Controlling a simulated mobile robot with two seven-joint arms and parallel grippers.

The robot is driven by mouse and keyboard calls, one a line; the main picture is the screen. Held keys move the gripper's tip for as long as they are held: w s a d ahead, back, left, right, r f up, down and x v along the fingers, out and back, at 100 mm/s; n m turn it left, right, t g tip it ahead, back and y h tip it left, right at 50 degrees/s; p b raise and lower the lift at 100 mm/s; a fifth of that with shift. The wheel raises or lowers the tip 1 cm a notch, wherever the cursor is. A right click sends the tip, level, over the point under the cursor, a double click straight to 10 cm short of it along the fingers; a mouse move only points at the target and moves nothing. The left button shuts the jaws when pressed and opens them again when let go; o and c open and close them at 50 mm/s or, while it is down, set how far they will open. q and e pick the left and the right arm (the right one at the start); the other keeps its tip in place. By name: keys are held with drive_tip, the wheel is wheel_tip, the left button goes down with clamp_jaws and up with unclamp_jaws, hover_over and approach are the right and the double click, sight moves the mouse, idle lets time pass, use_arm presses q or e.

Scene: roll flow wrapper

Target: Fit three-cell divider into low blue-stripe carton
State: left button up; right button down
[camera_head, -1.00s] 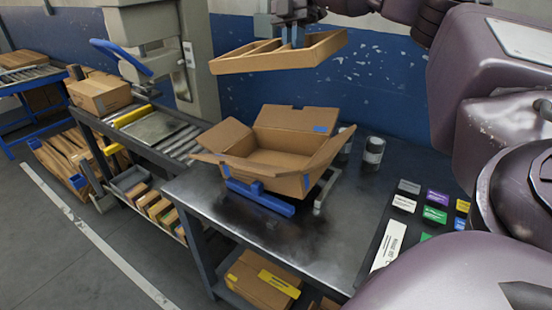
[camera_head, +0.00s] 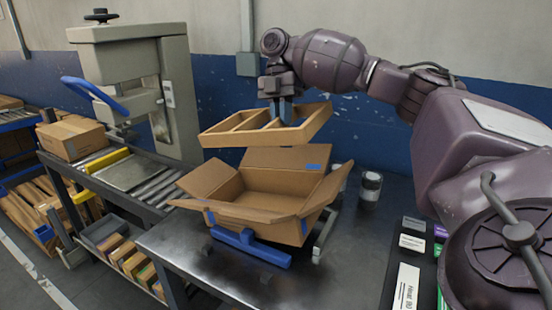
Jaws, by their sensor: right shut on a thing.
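The three-cell divider (camera_head: 228,137) is a shallow tan frame with cross walls. My right gripper (camera_head: 285,115) is shut on one of its inner walls and holds it in the air, roughly level. The low blue-stripe carton (camera_head: 240,215) stands open on the table with its flaps spread outward and blue marks on it. The divider hangs above the carton's back part, apart from it as far as I can tell. The carton's floor is partly hidden by its front flap. My left gripper is not in view.
A blue bar fixture (camera_head: 250,247) and a grey metal bracket (camera_head: 324,236) sit against the carton. A dark can (camera_head: 370,187) stands behind right. Labelled blocks (camera_head: 412,243) lie at right. A roller conveyor (camera_head: 165,187) and closed box (camera_head: 72,138) are at left.

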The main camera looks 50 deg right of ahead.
sight(281, 127)
wheel_tip(281, 127, down, 3)
drive_tip(key=shift+f+b, duration=0.1)
drive_tip(key=shift+b, duration=0.2)
use_arm(q)
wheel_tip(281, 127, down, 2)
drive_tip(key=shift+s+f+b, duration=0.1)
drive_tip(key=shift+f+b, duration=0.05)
drive_tip(key=shift+b, duration=0.45)
use_arm(e)
wheel_tip(281, 127, down, 6)
drive_tip(key=shift+f, duration=0.15)
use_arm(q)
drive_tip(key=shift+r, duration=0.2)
use_arm(e)
drive_tip(key=shift+f, duration=0.2)
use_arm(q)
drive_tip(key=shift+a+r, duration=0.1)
use_arm(e)
drive_tip(key=shift+f, duration=0.4)
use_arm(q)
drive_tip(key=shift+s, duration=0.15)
use_arm(e)
drive_tip(key=c, duration=1.2)
unclamp_jaws()
